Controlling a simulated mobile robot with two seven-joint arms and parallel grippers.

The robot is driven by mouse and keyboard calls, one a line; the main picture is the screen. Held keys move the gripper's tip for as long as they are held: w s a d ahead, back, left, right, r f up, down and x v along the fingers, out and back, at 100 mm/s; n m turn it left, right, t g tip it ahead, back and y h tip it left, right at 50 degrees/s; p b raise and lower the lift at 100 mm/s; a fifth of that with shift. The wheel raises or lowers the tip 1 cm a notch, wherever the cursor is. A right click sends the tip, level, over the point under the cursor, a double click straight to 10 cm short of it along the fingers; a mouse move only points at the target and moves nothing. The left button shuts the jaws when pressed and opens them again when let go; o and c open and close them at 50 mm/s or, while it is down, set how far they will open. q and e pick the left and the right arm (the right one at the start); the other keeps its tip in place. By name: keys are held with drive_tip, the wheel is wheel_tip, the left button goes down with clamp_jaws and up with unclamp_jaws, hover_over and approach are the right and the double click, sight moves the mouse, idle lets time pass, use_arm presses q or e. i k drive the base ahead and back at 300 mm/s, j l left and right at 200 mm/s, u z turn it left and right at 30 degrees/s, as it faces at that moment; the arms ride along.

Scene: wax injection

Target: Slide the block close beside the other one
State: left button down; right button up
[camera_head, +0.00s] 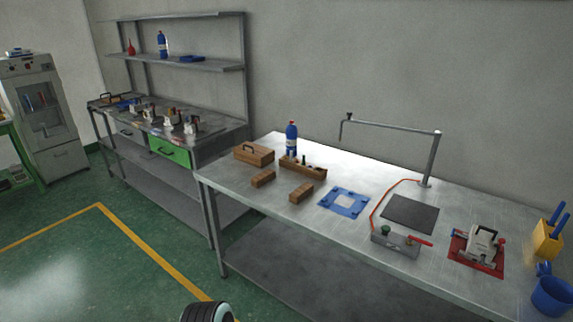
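Two small brown wooden blocks lie on the grey metal table. The left block (263,178) is near the front edge, and the right block (301,193) lies to its right and slightly nearer. A clear gap of bare table separates them, and they do not touch. Neither of my grippers shows in the head view. A rounded white and black part at the bottom edge looks like a piece of my own arm, but no fingers can be made out on it.
Behind the blocks are a wooden box with a handle (254,154), a wooden tool holder (305,168) and a blue bottle (292,138). A blue square frame (344,202) lies to their right. Further right are a dark mat (410,213) and a clamp on a red plate (477,247).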

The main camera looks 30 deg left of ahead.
sight(263, 178)
drive_tip(key=i+j+z, duration=0.25)
drive_tip(key=j, duration=0.25)
drive_tip(key=j+z, duration=0.25)
drive_tip(key=j, duration=0.25)
drive_tip(key=j+z, duration=0.3)
drive_tip(key=j, duration=1.85)
